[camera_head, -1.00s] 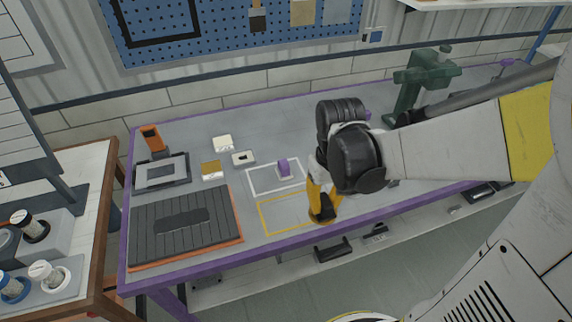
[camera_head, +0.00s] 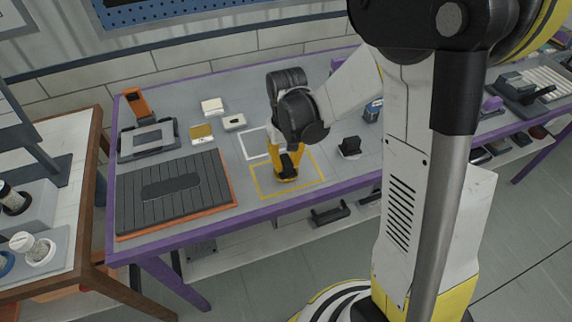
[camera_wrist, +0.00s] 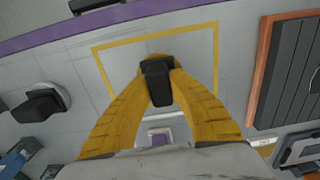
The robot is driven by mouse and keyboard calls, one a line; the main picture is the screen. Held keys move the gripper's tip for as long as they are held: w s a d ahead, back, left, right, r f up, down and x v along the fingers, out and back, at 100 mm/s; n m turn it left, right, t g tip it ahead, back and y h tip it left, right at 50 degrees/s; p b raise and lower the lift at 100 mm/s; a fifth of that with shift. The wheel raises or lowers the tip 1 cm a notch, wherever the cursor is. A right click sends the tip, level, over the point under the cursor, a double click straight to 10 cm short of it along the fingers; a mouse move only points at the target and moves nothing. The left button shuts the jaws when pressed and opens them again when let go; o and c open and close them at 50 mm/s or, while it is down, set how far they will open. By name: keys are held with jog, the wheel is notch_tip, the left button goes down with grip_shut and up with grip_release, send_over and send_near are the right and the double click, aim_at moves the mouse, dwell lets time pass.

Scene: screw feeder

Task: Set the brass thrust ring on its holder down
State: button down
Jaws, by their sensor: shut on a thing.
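My gripper (camera_head: 287,160) has yellow fingers and points down over the yellow outlined square on the grey workbench. In the wrist view its fingers (camera_wrist: 157,72) close together at a dark block, which may be the holder's grip. A thin yellowish edge of what seems to be the brass thrust ring (camera_head: 287,180) shows below the dark tips. The fingers hide most of the ring and holder. I cannot tell whether it touches the bench. The yellow outline (camera_head: 254,184) surrounds this spot.
A white outline (camera_head: 245,146) lies behind, with a purple-topped block (camera_wrist: 160,137) seen in the wrist view. A ribbed dark mat (camera_head: 172,188) with an orange border lies left. A black knobbed piece (camera_head: 350,146) stands right. The purple bench edge (camera_head: 250,216) is near.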

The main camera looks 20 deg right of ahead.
aim_at(287, 160)
jog(key=shift+r, duration=0.1)
jog(key=c, duration=1.3)
grip_release()
jog(key=shift+c, duration=0.2)
notch_tip(287, 160, up, 12)
jog(key=p, duration=0.4)
jog(key=s+r+t, duration=0.7)
jog(key=s+r, duration=0.2)
jog(key=s, duration=0.4)
